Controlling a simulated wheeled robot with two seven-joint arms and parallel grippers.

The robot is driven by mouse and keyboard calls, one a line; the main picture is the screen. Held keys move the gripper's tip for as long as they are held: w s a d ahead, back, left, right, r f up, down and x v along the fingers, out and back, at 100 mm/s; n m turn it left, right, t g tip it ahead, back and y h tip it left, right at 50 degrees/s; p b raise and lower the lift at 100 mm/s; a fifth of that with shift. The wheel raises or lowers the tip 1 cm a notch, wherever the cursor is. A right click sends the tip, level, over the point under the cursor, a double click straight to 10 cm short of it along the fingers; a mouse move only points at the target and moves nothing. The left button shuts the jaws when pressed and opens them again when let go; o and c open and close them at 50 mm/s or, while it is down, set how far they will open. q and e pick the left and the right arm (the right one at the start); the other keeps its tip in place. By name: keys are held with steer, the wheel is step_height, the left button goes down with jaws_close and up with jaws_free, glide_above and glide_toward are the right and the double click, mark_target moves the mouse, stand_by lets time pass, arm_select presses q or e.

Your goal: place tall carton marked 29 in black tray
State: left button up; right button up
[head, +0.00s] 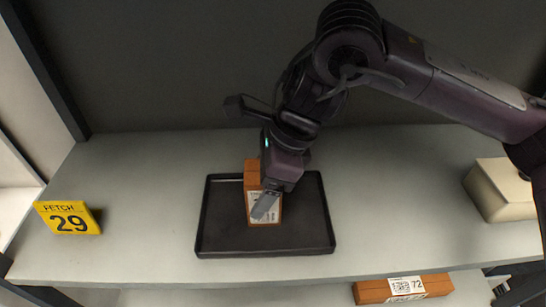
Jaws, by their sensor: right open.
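An orange-brown carton (250,178) with a white label stands inside the black tray (222,242), left of the tray's middle. My right gripper (262,205) comes down from above, in front of the carton, and covers part of its label. Its jaws are open. The carton's number is hidden or too small to read. My left gripper is not in view.
A yellow sign (68,218) reading "FETCH 29" stands at the left. A beige box (500,190) sits at the right. A carton marked 72 (404,289) lies on a lower level in front. The shelf (140,200) is clear beside the tray.

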steer(key=v, duration=1.1)
steer(key=shift+d+r, duration=0.1)
steer(key=shift+d, duration=0.05)
